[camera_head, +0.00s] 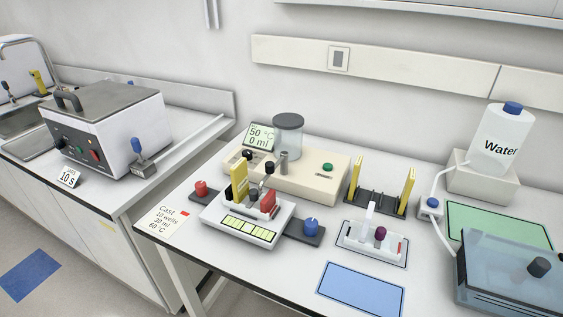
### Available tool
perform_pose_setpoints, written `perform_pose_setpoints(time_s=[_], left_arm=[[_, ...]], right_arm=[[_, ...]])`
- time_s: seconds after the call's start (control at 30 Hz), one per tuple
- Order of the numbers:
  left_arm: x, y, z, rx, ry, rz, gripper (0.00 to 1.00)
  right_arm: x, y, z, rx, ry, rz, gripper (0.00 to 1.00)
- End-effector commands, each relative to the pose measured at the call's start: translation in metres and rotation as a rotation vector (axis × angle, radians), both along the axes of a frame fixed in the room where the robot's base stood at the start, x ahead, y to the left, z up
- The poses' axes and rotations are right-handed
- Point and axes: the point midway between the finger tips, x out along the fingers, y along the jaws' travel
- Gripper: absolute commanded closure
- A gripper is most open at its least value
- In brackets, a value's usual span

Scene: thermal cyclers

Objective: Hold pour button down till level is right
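A beige dispenser (309,184) stands at the middle of the bench, with a clear lidded vessel (288,139) on it. Its tilted display (261,134) reads 50 °C and 0 ml. A green button (328,167) sits on its right top; I see no label saying which control is the pour button. A black knob (247,154) is on its left. In front is a white casting unit (241,222) with a yellow comb (239,182) and a red clamp (268,203). A card (170,220) reads Cast, 10 wells, 30 ml, 60 °C. Neither gripper is in view.
A red knob (201,188) and a blue knob (311,226) flank the casting unit. A comb rack (378,203), small white tray (372,242), water bottle (500,143) and bluish clear box (513,272) stand to the right. A lidded bath (109,127) is left. A blue mat (360,290) is bare.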

Motion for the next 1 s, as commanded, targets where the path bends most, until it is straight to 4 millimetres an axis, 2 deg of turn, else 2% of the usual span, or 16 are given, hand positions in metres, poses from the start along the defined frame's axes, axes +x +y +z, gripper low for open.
perform_pose_setpoints(time_s=[0.03,0.1,0.17,1.0], left_arm=[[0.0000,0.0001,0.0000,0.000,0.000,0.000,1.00],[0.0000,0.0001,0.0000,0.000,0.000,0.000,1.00],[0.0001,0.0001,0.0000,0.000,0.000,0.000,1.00],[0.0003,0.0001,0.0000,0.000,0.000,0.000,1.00]], right_arm=[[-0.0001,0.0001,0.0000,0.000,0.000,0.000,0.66],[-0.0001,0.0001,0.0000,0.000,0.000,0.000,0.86],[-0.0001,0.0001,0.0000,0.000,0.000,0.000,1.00],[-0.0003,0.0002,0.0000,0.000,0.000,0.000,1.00]])
